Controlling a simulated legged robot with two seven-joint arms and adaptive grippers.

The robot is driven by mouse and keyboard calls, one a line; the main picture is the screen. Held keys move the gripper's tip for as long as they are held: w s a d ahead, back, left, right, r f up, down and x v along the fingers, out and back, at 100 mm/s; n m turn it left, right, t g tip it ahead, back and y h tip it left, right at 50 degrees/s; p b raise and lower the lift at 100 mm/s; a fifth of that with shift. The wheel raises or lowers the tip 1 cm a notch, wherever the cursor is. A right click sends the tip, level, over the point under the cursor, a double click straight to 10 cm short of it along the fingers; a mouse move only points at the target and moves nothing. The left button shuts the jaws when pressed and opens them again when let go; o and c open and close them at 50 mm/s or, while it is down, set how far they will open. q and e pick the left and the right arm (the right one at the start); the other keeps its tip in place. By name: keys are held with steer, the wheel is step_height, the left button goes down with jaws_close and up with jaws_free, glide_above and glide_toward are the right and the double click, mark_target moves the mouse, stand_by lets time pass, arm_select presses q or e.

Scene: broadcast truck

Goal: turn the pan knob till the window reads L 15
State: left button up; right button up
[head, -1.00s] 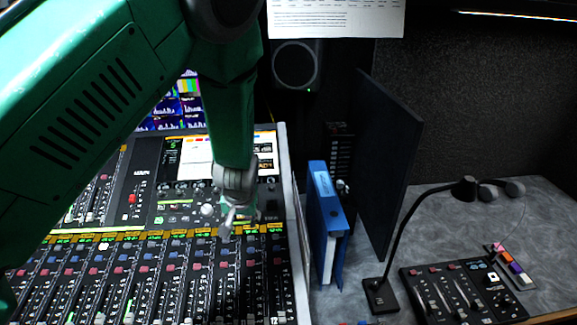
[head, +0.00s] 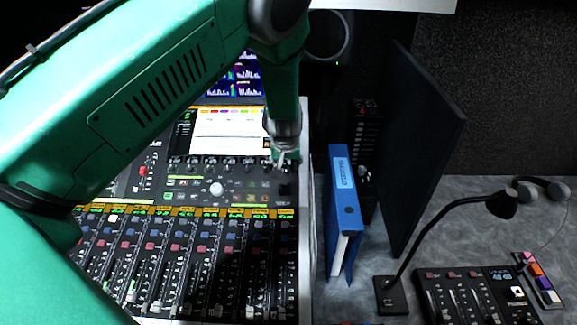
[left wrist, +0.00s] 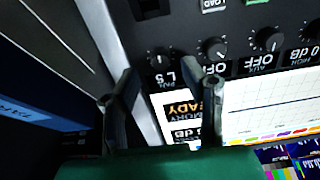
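The pan knob (left wrist: 158,57) is a small dark knob at the end of a knob row, seen in the left wrist view. Beside it is its small window (left wrist: 165,77), which appears to read L 5, by the label PAN. My left gripper (left wrist: 165,100) is open and empty. Its two fingers are spread to either side in that view, with the pan knob between and beyond them, apparently apart from it. In the head view my left gripper (head: 281,160) is over the right end of the knob row, hiding the pan knob. My right gripper is not in view.
More knobs, including one reading OFF (left wrist: 215,48), sit close beside the pan knob. The console screen (head: 225,130) is just behind the row. A fader bank (head: 190,260) lies in front. A blue binder (head: 343,215) and a dark panel (head: 425,150) stand right of the console.

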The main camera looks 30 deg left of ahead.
arm_select(q)
steer(key=shift+w+a+f, duration=0.15)
steer(key=shift+a+f, duration=0.2)
steer(key=shift+f, duration=0.25)
steer(key=shift+w+a+f, duration=0.1)
steer(key=shift+a+f, duration=0.2)
steer(key=shift+f, duration=0.3)
steer(key=shift+w+d, duration=0.1)
steer(key=shift+d, duration=0.6)
steer(key=shift+c, duration=1.3)
steer(key=shift+r, duration=0.1)
jaws_close()
steer(key=shift+a, duration=0.45)
steer(key=shift+d+n, duration=0.25)
steer(key=shift+n, duration=0.75)
steer(key=n, duration=0.4)
steer(key=shift+a+r, duration=0.1)
steer(key=shift+a, duration=0.05)
steer(key=n, duration=0.5)
steer(key=shift+n, duration=0.5)
